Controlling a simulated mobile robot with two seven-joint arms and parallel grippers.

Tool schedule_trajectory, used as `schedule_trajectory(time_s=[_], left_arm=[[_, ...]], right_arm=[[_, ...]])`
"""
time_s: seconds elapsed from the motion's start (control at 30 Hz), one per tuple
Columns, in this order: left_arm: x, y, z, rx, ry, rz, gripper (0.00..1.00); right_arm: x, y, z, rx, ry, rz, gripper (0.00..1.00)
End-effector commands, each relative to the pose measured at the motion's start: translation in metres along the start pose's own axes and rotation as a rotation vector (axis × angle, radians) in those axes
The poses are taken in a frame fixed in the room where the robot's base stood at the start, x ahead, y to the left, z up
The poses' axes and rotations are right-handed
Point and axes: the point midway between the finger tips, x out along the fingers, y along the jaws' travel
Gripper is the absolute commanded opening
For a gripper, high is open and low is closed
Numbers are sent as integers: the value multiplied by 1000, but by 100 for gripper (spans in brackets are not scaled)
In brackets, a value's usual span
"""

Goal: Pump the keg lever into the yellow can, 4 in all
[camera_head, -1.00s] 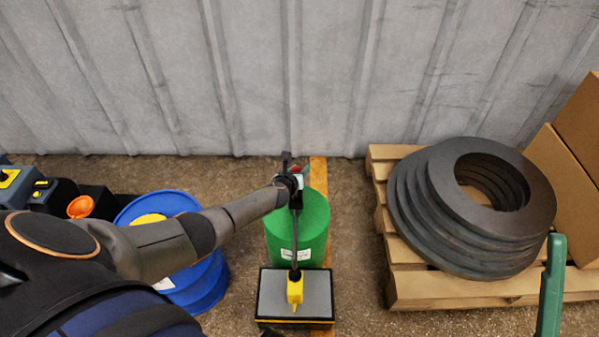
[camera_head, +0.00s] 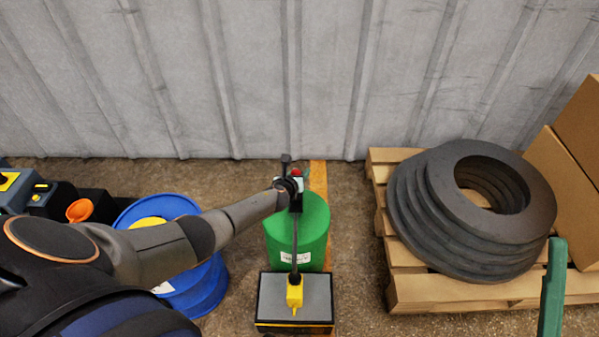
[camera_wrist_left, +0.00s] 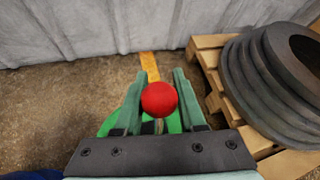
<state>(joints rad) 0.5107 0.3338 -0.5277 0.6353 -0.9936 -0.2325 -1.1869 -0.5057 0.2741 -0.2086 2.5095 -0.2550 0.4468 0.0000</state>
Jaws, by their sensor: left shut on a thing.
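The green keg (camera_head: 312,236) stands on the floor at the middle of the head view. A dark pump spout runs down from its top to the yellow can (camera_head: 295,292), which is on a grey-topped stand in front of the keg. My left gripper (camera_head: 292,178) is at the top of the pump; its arm comes in from the left. In the left wrist view the gripper (camera_wrist_left: 157,95) is shut on the red ball knob (camera_wrist_left: 159,99) of the lever, a finger on each side. The lever's shaft is mostly hidden.
A blue drum (camera_head: 200,284) stands left of the keg, partly under my arm. A pallet (camera_head: 420,294) with stacked dark rings (camera_head: 440,225) is at the right, with cardboard boxes (camera_head: 571,175) beside it. The grey wall (camera_head: 330,75) closes off the back.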

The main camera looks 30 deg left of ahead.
Motion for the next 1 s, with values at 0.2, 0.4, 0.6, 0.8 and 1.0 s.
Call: schedule_trajectory(time_s=[0.2,0.4,0.6,0.8,1.0], left_arm=[[-2,1,-17,4,25,-1,0],[-2,1,-17,4,26,-2,43],[-2,1,-12,3,18,1,65],[-1,2,-9,3,14,2,68],[-4,2,-8,3,12,2,68]], right_arm=[[-1,0,1,0,-1,0,69],[-1,0,1,0,-1,0,69],[0,0,1,0,-2,0,69],[0,0,1,0,-2,0,69],[1,1,2,4,-15,2,69]])
